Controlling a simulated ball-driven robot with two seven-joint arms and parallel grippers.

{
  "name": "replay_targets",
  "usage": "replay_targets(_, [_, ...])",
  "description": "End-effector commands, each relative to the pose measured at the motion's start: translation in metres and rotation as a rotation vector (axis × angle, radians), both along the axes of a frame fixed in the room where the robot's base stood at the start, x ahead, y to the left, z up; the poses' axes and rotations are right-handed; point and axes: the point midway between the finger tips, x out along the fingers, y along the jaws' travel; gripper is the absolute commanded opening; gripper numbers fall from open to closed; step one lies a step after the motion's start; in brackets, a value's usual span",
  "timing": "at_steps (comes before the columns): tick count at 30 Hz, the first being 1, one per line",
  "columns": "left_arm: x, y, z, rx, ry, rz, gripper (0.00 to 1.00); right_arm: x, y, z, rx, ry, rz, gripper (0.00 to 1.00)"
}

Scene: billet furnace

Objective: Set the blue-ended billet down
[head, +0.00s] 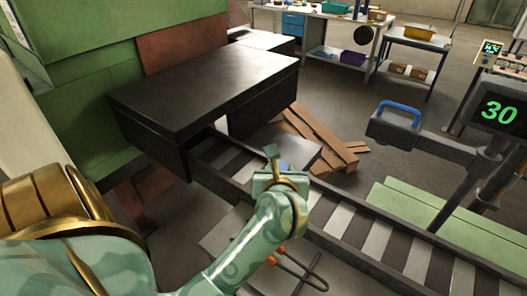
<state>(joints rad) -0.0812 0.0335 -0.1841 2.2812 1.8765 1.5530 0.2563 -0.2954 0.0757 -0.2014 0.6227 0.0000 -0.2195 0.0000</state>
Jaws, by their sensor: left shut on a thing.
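My left gripper (275,163) is over the roller conveyor (341,219), near the middle of the view. It is shut on the blue-ended billet. Only a small blue patch of the billet (283,166) shows at the fingers; my gripper and wrist hide the rest. I cannot tell whether the billet touches the rollers. My right gripper is not in view.
A black furnace-like housing (205,88) covers the conveyor's far left end. A grey block (305,147) stands beside the conveyor, with a wooden pallet (325,138) behind. A blue-handled arm (395,120) and a display reading 30 (499,112) are at right. Several conveyor rollers at right are bare.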

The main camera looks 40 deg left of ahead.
Motion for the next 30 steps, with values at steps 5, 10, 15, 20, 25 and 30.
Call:
replay_targets(5, [0.017, 0.017, -0.011, 0.008, -0.004, -0.018, 0.0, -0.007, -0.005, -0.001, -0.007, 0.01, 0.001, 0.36])
replay_targets(10, [0.051, 0.047, -0.031, 0.008, -0.004, -0.017, 0.0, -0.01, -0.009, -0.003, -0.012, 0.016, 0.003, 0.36])
replay_targets(15, [0.079, 0.071, -0.062, 0.005, -0.001, -0.019, 0.0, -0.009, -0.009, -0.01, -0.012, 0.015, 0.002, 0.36])
replay_targets(20, [0.094, 0.083, -0.085, 0.003, -0.004, -0.019, 0.0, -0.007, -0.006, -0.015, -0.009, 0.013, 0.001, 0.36])
replay_targets(25, [0.101, 0.089, -0.095, 0.004, -0.005, -0.021, 0.0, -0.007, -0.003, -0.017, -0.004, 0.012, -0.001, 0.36])
replay_targets(30, [0.104, 0.092, -0.117, 0.003, -0.001, -0.021, 0.0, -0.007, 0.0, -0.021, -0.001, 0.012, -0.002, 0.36])
